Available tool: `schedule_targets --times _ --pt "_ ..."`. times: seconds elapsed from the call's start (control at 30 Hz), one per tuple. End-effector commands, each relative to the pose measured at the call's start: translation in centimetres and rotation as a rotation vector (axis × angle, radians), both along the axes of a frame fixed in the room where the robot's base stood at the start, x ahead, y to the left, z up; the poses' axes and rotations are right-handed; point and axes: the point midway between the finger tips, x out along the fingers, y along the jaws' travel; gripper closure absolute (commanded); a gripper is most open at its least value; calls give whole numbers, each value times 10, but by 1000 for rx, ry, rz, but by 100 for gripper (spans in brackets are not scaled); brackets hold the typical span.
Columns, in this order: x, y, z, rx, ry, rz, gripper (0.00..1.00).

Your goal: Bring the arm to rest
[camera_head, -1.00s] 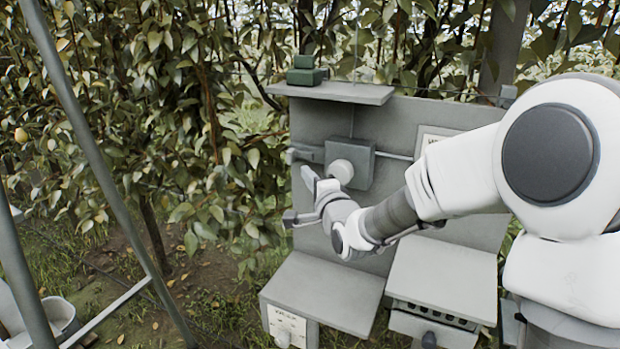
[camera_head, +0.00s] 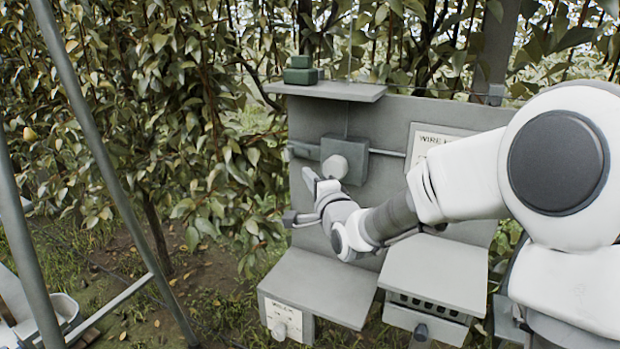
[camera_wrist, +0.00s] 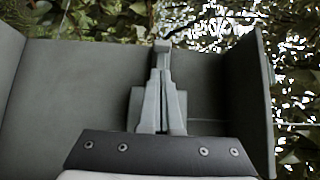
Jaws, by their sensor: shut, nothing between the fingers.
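My gripper (camera_head: 300,198) is at the end of my white and grey arm, in front of the grey panel (camera_head: 388,112) in the head view. Its fingers point to the left of the picture. In the wrist view my gripper (camera_wrist: 162,48) is shut, its fingers together and empty. Behind them the plain grey panel (camera_wrist: 70,85) fills much of the view. Part of the panel is hidden by my arm in the head view.
A grey box with a round knob (camera_head: 337,166) is on the panel near my gripper. A shelf (camera_head: 335,92) holds green blocks (camera_head: 300,72). Below stand two sloped grey boxes (camera_head: 320,285) (camera_head: 437,272). Metal poles (camera_head: 95,145) and leafy trees are at left.

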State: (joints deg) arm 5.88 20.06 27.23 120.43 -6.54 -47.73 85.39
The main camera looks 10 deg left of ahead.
Motion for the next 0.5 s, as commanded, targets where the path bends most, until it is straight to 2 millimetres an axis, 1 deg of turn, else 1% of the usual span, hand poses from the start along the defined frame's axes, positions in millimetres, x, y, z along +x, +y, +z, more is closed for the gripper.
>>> schedule_targets --times 0.13,0.27,0.37,0.47,0.5 --pt "-2 -2 1 -34 1 -3 100" --pt "-14 -16 3 -193 19 -18 100" --pt "-31 -36 4 -391 47 -31 100" --pt "-54 -62 4 -600 91 -39 100" --pt "-64 -73 3 -676 111 -38 100"
